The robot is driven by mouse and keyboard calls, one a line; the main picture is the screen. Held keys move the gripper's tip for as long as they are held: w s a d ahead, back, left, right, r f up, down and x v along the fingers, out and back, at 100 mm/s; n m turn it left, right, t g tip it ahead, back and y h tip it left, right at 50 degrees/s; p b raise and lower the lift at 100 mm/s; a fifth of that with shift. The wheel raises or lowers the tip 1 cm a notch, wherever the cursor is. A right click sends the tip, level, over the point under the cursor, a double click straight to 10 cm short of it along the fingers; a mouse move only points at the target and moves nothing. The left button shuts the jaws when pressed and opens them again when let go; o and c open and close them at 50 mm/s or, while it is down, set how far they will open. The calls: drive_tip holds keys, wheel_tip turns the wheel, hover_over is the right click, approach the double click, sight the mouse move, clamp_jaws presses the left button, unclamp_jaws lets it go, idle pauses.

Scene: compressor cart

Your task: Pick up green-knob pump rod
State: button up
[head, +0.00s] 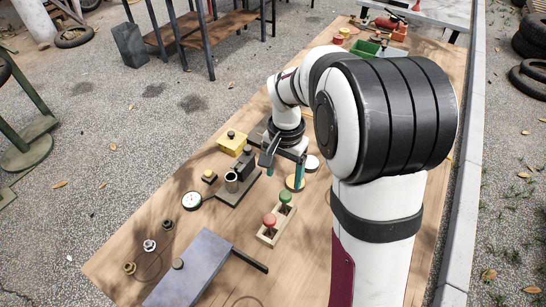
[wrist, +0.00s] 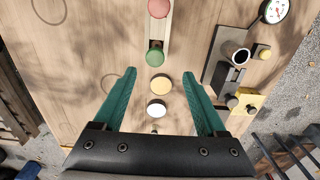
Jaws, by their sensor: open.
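The green-knob pump rod (head: 285,197) stands in a pale wooden holder (head: 268,237), its green knob uppermost. A red-knob rod (head: 269,219) stands in the same holder, nearer the camera. In the wrist view the green knob (wrist: 155,57) lies ahead of the fingertips, roughly centred between them, with the red knob (wrist: 158,8) farther up. My gripper (head: 282,174) is open and empty above the table, beyond the holder. Its teal fingers (wrist: 158,76) are wide apart and touch no knob. The rod shafts below the knobs are mostly hidden.
A yellow disc (wrist: 161,86) and a white disc (wrist: 157,110) lie between the fingers in the wrist view. Left of the holder stand a pump block with a metal cylinder (head: 231,182), a gauge (head: 192,201) and a yellow box (head: 232,142). A grey box (head: 190,268) sits near the front.

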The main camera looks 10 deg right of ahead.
sight(285, 201)
drive_tip(key=f, duration=1.1)
drive_tip(key=shift+s+d, duration=0.2)
drive_tip(key=shift+s, duration=0.15)
drive_tip(key=shift+r, duration=0.1)
clamp_jaws()
